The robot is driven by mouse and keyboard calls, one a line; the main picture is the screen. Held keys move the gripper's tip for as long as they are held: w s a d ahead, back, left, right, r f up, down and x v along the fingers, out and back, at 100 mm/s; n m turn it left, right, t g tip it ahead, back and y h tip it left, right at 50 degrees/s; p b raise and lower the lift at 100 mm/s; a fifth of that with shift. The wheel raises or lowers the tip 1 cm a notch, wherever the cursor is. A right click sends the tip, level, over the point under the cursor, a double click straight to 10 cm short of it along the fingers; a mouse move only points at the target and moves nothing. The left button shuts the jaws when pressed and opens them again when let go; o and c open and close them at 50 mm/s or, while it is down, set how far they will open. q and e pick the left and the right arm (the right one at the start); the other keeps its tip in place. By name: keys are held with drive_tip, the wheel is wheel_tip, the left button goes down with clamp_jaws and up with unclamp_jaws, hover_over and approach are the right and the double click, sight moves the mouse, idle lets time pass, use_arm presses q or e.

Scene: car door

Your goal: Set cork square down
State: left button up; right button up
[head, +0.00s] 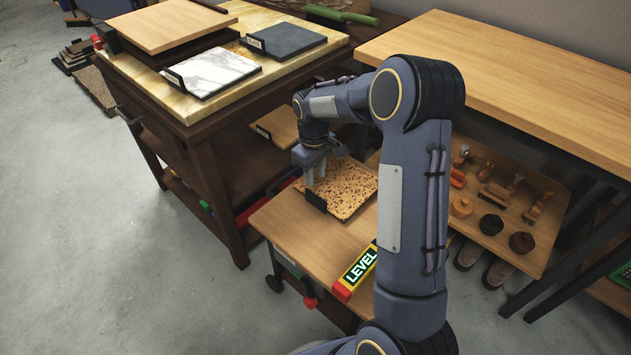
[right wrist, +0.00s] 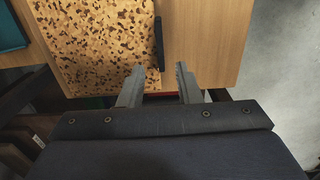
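The cork square (head: 350,188), tan with dark brown flecks, lies flat on a low wooden worktop (head: 290,222). A black upright tab (head: 315,200) stands at its near left edge. My right gripper (head: 316,174) is above that edge, fingers pointing down. In the right wrist view the gripper (right wrist: 158,82) is open and empty, its fingers apart, with the black tab (right wrist: 158,42) ahead in line with the gap. The cork square (right wrist: 98,40) fills the upper left there. Any contact between fingers and tab cannot be told. My left gripper is out of view.
A yellow level (head: 358,270) lies on the worktop, near my arm. A marble-topped bench with a white tile (head: 212,72), a dark tile (head: 286,40) and a wood board (head: 165,24) stands at left. A long wooden table (head: 510,80) and a tool tray (head: 520,225) are at right.

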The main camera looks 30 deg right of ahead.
drive_tip(key=s+a+r+m+t+y, duration=0.1)
drive_tip(key=s+a+r, duration=0.1)
drive_tip(key=s+r, duration=0.45)
drive_tip(key=s+a+r+m+t+y, duration=0.1)
drive_tip(key=s+a+r+t, duration=0.15)
drive_tip(key=s+r, duration=0.35)
drive_tip(key=s+a+m+t+y, duration=0.1)
drive_tip(key=s+a, duration=0.3)
drive_tip(key=s, duration=0.3)
drive_tip(key=s+a+r+m+t, duration=0.1)
drive_tip(key=s+a, duration=0.3)
drive_tip(key=s, duration=0.4)
drive_tip(key=shift+m+y+p, duration=0.35)
drive_tip(key=shift+m+y, duration=0.05)
drive_tip(key=shift+m, duration=0.1)
drive_tip(key=shift+r, duration=0.15)
wheel_tip(320, 180, up, 30)
drive_tip(key=p, duration=3)
